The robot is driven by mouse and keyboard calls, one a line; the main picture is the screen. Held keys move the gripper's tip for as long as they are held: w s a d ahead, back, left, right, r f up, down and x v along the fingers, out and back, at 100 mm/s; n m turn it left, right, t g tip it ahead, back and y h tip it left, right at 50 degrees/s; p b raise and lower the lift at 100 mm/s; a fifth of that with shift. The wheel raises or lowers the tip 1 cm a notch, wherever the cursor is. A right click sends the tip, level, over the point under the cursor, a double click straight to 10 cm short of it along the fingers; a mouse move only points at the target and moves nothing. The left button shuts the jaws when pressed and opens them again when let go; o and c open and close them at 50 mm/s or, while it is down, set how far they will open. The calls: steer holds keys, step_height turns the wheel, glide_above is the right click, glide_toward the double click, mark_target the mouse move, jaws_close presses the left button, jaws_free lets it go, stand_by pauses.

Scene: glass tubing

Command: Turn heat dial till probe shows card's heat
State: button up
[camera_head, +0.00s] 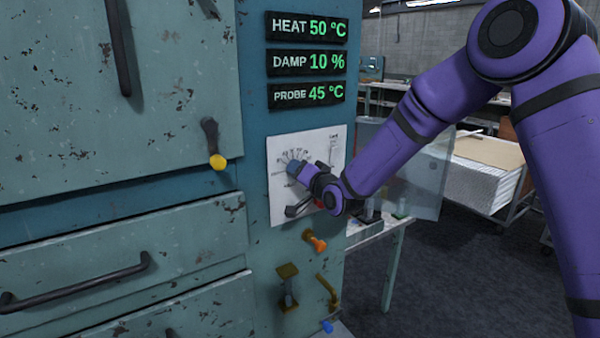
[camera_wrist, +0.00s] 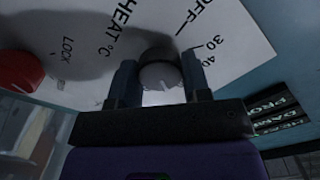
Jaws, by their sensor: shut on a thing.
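The heat dial is a grey round knob (camera_wrist: 160,72) on a white panel marked HEAT °C, OFF, 30 and 40. My gripper (camera_wrist: 158,82) is shut on it, one finger on each side. In the head view my gripper (camera_head: 296,170) is at the white dial panel (camera_head: 283,205) and hides most of the dial. The probe display (camera_head: 308,95) reads 45 °C. The heat display (camera_head: 308,29) reads 50 °C and the damp display (camera_head: 308,62) reads 10 %. I cannot make out a card with a heat value.
A red knob (camera_wrist: 20,72) marked LOCK is beside the dial. Below the panel are an orange knob (camera_head: 316,243) and a brass lever (camera_head: 327,290). A table (camera_head: 385,232) stands behind the cabinet.

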steer(key=o, duration=0.9)
steer(key=v, duration=1.1)
steer(key=shift+w, duration=0.1)
steer(key=s+d+r+n+g+h, duration=0.1)
steer(key=s+d+r+g+h, duration=0.1)
steer(key=s+d+r+h, duration=0.5)
steer(key=s+d+r+n+g+h, duration=0.1)
steer(key=s+d+r+g, duration=0.15)
steer(key=s+d, duration=0.55)
steer(key=s+d+g, duration=0.1)
steer(key=s+d, duration=0.2)
steer(key=s, duration=0.4)
steer(key=s+d+r+g+h, duration=0.1)
steer(key=s+d+g, duration=0.1)
steer(key=s+d, duration=0.2)
steer(key=s+d+r+g+h, duration=0.1)
steer(key=s+d, duration=0.3)
steer(key=s, duration=0.6)
steer(key=shift+g, duration=0.65)
